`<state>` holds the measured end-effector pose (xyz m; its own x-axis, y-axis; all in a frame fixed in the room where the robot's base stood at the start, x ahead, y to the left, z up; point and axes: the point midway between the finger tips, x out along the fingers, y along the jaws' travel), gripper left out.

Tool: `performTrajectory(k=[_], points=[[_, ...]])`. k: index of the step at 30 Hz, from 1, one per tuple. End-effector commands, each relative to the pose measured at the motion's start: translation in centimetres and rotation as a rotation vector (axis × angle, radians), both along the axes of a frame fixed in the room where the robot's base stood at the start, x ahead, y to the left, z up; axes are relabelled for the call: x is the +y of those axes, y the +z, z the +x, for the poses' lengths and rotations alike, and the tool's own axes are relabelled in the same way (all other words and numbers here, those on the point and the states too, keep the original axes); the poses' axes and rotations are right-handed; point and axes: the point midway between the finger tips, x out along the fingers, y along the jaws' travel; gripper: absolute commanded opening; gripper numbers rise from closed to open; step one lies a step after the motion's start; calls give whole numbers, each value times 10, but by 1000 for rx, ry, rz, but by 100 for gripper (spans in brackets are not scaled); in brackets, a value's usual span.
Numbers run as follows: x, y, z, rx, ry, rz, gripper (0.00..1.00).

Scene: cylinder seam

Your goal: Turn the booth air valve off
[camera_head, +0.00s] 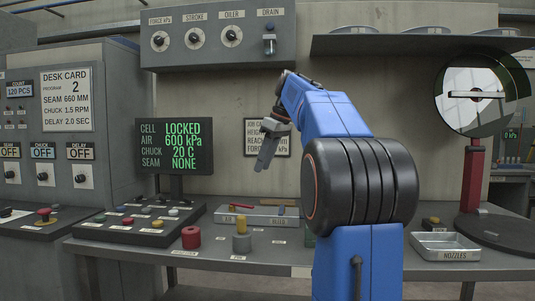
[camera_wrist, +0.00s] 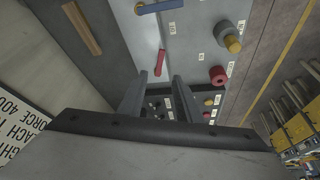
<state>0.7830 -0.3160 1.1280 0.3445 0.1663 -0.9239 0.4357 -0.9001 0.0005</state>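I cannot pick out a valve labelled booth air in either view. The monitor (camera_head: 175,146) reads AIR 600 kPa, CELL LOCKED and SEAM NONE. My gripper (camera_head: 266,158) hangs in the air above the bench, right of the monitor, pointing down. In the wrist view its two fingers (camera_wrist: 158,98) stand apart with nothing between them. Bench items show beyond them, including a small red piece (camera_wrist: 160,62).
A round mirror-like disc (camera_head: 480,95) stands on a red post at right. A shelf (camera_head: 420,43) overhangs the back.

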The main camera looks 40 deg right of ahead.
Motion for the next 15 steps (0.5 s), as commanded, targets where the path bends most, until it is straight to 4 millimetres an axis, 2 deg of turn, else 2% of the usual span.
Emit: performTrajectory(k=[6, 15], points=[[-5, 25, -9, -2, -1, -1, 31], [-6, 32, -12, 0, 0, 0, 31]])
